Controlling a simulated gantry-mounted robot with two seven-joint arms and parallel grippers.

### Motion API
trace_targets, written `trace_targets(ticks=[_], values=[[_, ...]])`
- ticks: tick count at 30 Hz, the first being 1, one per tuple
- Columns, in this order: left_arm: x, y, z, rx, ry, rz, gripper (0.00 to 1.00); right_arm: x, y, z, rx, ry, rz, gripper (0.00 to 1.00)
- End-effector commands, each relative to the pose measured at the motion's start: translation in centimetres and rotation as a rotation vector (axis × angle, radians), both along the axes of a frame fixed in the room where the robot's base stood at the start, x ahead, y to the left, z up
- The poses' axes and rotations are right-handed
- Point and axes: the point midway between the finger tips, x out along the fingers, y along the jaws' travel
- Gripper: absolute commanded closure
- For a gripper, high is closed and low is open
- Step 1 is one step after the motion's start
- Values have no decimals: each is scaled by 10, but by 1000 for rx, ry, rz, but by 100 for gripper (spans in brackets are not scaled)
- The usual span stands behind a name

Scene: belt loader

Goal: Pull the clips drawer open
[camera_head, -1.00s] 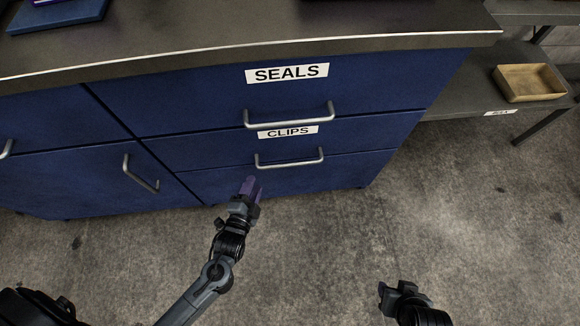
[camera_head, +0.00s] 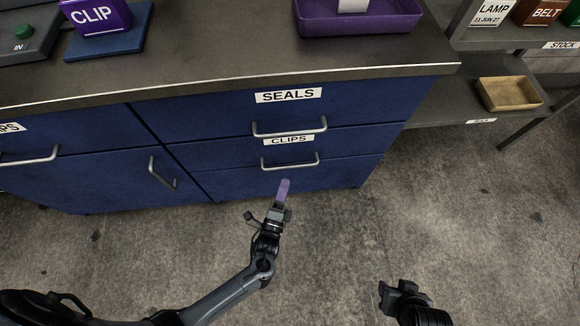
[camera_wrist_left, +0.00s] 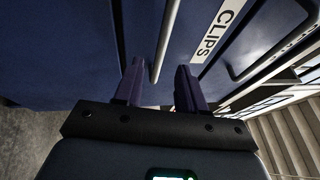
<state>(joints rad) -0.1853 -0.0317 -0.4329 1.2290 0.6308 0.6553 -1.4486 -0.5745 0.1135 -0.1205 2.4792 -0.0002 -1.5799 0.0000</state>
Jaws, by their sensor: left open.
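The clips drawer (camera_head: 232,157) is a blue drawer front under the seals drawer (camera_head: 220,114). It looks shut. Its white CLIPS label (camera_head: 288,140) is partly covered by the seals handle, and its grey bar handle (camera_head: 290,165) is below that. My left gripper (camera_head: 283,188), with purple fingers, is just below the handle in the head view. In the left wrist view the clips handle (camera_wrist_left: 165,45) runs lengthwise between the open fingers (camera_wrist_left: 158,85), and they do not grip it. My right gripper (camera_head: 391,292) is low at the right, away from the cabinet; its jaw opening is unclear.
A blue cabinet door with a handle (camera_head: 163,173) is left of the drawers. The countertop (camera_head: 220,50) holds a purple CLIP box (camera_head: 97,16) and a purple tray (camera_head: 357,18). A shelf with a tan tray (camera_head: 509,94) stands at right. The floor in front is clear.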

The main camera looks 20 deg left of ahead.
Motion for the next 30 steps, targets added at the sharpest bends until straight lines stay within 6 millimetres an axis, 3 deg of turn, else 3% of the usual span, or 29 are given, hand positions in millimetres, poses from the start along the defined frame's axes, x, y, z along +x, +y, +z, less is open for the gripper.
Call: trace_targets(ticks=[6, 12, 27, 30], values=[[37, 4, 5, -1, -4, 1, 60, -3, 0, -18, 0, 9, -1, 57], [60, 7, 10, 0, -3, 2, 60, -3, 0, -26, -2, 8, 1, 57], [71, 8, 14, -1, -1, 1, 60, -3, -3, -28, -12, 6, 8, 57], [71, 8, 14, -1, -1, 1, 75, -2, -3, -28, -11, 6, 7, 57]])
